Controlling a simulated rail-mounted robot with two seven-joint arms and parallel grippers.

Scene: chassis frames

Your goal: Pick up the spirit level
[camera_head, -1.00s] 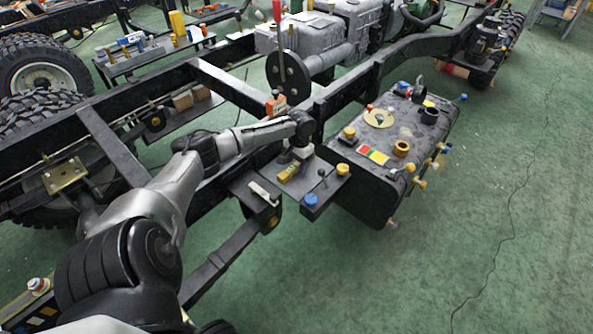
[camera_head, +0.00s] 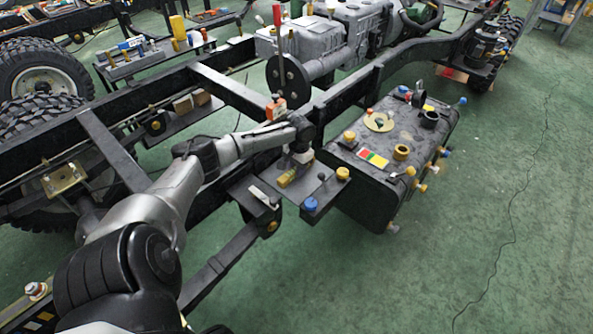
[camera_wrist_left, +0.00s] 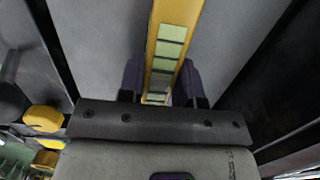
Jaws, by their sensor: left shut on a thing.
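The spirit level is a yellow bar (camera_head: 287,178) on the dark plate beside the chassis rail, just below the left gripper in the head view. In the left wrist view the yellow bar (camera_wrist_left: 179,13), with several pale green panels, runs up from between the two purple fingers. My left gripper (camera_wrist_left: 160,82) is shut on it. In the head view my left gripper (camera_head: 298,163) points down over the plate and its fingertips are hard to make out. I cannot tell whether the level is clear of the plate. My right gripper is not in view.
A black tank (camera_head: 365,190) with several fittings stands to the right. A red-handled lever (camera_head: 277,22) rises behind the gripper. Green floor is open at right.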

